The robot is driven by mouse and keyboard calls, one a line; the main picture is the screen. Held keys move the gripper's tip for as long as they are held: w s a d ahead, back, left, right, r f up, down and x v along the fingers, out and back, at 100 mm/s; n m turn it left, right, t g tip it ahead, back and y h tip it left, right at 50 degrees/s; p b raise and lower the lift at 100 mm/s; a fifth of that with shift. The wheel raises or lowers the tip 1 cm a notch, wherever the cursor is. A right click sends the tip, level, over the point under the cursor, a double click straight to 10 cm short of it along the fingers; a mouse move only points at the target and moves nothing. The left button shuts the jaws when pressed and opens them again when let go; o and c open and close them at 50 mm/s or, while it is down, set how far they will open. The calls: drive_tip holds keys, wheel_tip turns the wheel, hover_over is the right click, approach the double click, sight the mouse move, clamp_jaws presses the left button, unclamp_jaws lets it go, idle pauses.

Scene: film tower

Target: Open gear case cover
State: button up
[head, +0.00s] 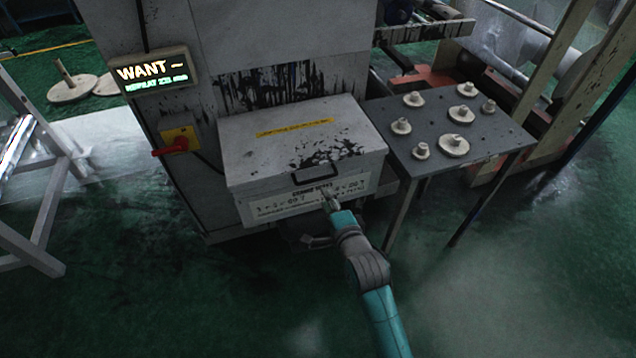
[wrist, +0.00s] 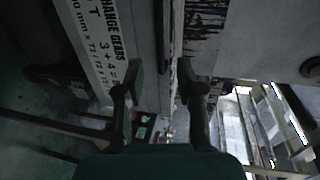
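The gear case (head: 270,190) is a grey box on the front of the machine, with a printed label on its front face. Its cover (head: 290,130) is shut, with a yellow strip and dark stains on top. A dark handle (head: 315,173) sits at the cover's front edge. My gripper (head: 328,194) is just below and in front of the handle. In the wrist view my gripper (wrist: 160,72) has its fingers apart. The dark bar of the handle (wrist: 167,40) shows ahead between the fingertips; contact cannot be made out.
A grey table (head: 480,158) with several pale gears (head: 454,145) stands right of the case. A lit display (head: 153,73) and a red switch on a yellow plate (head: 176,142) are on the left. Open green floor (head: 180,300) lies in front.

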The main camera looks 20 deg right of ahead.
sight(317, 180)
drive_tip(key=x, duration=0.9)
drive_tip(key=shift+w, duration=0.4)
clamp_jaws()
